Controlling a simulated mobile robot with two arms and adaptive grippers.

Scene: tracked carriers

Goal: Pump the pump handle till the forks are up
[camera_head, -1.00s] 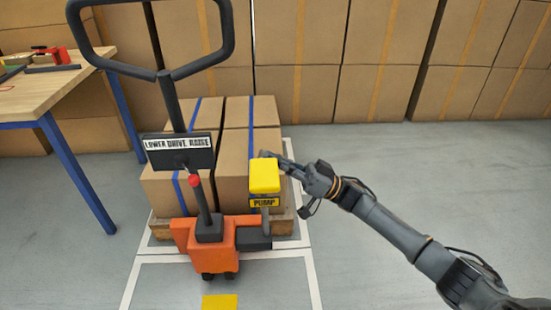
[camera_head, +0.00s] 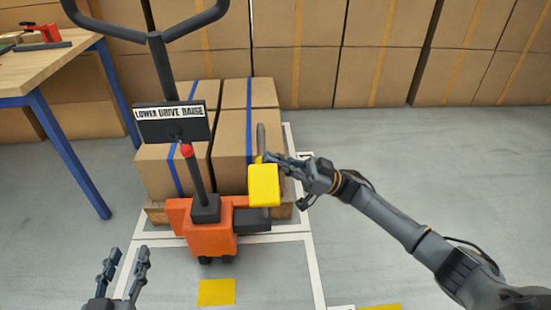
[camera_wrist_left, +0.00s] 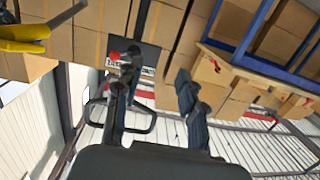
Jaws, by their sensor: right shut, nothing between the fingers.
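The pump handle is a yellow block (camera_head: 263,187) on a grey bar at the right of the orange pallet truck (camera_head: 210,237). It is tipped down toward me. My right gripper (camera_head: 272,161) is shut and empty at the handle's top edge; I cannot tell whether it touches. The forks are hidden under the wooden pallet (camera_head: 286,210) with its boxes, so their height cannot be told. My left gripper (camera_head: 126,258) is open and empty at the lower left. In the left wrist view, its fingers (camera_wrist_left: 158,80) are apart, with the truck's steering handle (camera_wrist_left: 139,125) beyond them.
A sign plate (camera_head: 172,123) reading LOWER DRIVE RAISE and a red-knobbed lever (camera_head: 193,170) stand left of the pump handle. A blue-legged workbench (camera_head: 70,67) is at the left. Stacked boxes (camera_head: 380,50) line the back. The floor at right is clear.

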